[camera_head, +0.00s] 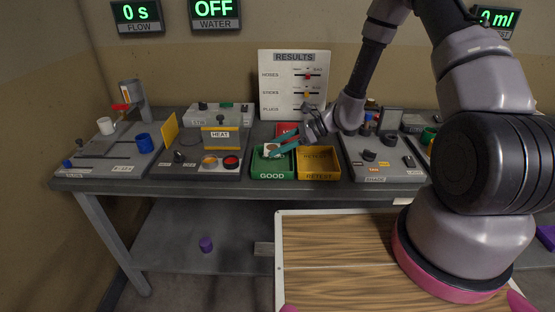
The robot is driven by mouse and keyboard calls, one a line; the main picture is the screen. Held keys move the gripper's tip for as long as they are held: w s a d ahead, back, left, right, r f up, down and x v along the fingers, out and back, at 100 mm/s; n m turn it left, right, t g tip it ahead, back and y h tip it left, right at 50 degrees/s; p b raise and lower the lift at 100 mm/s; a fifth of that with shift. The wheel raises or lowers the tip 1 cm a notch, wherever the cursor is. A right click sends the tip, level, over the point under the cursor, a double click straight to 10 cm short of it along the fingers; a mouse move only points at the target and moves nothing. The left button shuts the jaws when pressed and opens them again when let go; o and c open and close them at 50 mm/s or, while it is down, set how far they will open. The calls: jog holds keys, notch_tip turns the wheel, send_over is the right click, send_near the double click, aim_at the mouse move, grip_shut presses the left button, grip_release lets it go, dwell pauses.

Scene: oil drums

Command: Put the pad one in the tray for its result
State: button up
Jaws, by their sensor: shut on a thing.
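My gripper (283,148), with teal fingers, is over the green tray (272,176) marked GOOD. It is shut on a small pale pad (271,149) with a brownish mark, at the tray's back part. I cannot tell whether the pad touches the tray floor. A yellow tray (318,177) marked RETEST stands just right of the green one. A red tray (286,128) stands behind them, partly hidden by my gripper and arm. The white RESULTS board (294,85) stands at the back with several slider rows; their small settings are hard to read.
A grey console (205,155) with a HEAT sign and knobs stands left of the trays. Another panel (381,158) with knobs stands right. A purple cup (206,244) is on the lower shelf.

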jog(key=shift+f, duration=2.4)
jog(key=shift+f, duration=0.15)
jog(key=o, duration=1.3)
